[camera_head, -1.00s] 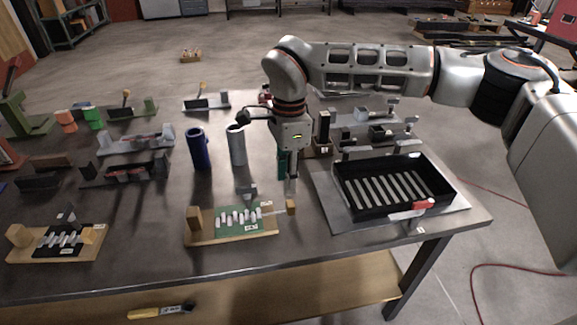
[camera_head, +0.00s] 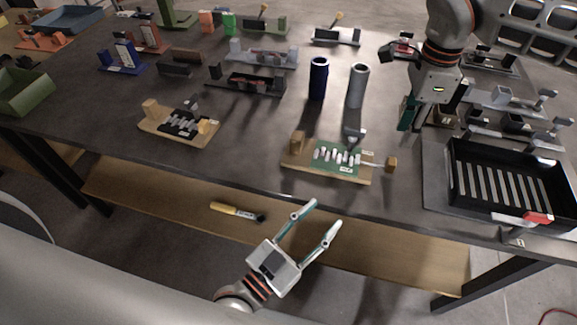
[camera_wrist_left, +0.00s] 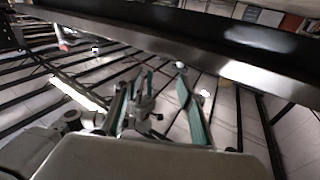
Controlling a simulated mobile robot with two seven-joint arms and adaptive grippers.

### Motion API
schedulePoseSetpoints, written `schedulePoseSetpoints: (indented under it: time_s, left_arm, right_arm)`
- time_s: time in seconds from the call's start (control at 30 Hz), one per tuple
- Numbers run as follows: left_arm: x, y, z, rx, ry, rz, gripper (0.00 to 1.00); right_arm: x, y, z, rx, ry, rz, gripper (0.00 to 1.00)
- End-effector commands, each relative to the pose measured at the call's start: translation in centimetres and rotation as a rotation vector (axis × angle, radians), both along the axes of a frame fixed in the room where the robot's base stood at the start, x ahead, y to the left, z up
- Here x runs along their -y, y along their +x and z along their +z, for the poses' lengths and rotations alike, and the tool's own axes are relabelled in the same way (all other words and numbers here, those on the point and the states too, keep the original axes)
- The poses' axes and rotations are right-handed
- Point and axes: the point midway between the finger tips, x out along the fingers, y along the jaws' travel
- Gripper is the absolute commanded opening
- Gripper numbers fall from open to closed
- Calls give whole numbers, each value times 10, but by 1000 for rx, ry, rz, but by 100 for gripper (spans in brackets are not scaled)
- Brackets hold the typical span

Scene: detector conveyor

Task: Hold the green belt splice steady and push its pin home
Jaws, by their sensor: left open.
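The green belt splice (camera_head: 335,158) lies on a wooden board (camera_head: 300,167) near the table's front edge, with several pale knuckles across it. A thin pale pin (camera_head: 373,163) sticks out from its right side toward a small wooden block (camera_head: 391,165). My left gripper (camera_head: 322,214) is open and empty in front of the table edge, below and left of the splice. Its two teal fingers stand apart in the left wrist view (camera_wrist_left: 155,95); the splice is not recognisable there. My right gripper (camera_head: 409,117) points down behind and right of the block, apart from the splice; its finger gap is unclear.
A second board (camera_head: 150,125) with a dark splice (camera_head: 182,125) lies to the left. Blue (camera_head: 318,78) and grey (camera_head: 357,85) cylinders stand behind. A black slotted tray (camera_head: 455,190) is at right. The table's front edge (camera_wrist_left: 150,42) crosses the wrist view.

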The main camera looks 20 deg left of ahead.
Motion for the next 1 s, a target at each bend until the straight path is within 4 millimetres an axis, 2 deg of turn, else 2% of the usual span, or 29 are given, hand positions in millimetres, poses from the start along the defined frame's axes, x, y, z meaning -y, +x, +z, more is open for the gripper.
schedulePoseSetpoints:
  time_s: [0.03, 0.2, 0.4, 0.5, 0.83, 1.0]
  left_arm:
    - [-5, 10, 11, 18, -21, 40, 40]
    - [-35, 47, 29, 28, -51, 202, 40]
    - [-71, 82, 32, -25, -58, 372, 40]
    - [-83, 94, 29, -60, -55, 427, 40]
    - [-96, 112, 22, -119, -43, 490, 40]
    - [-96, 133, 23, -117, -43, 490, 40]
  right_arm:
    - [0, 0, 0, 0, 0, 0, 28]
    - [0, 0, 0, 0, 0, 0, 28]
    - [0, 0, 0, 0, 0, 0, 28]
    - [0, 0, 0, 0, 0, 0, 28]
    - [0, 0, 0, 0, 0, 0, 28]
    - [0, 0, 0, 0, 0, 0, 28]
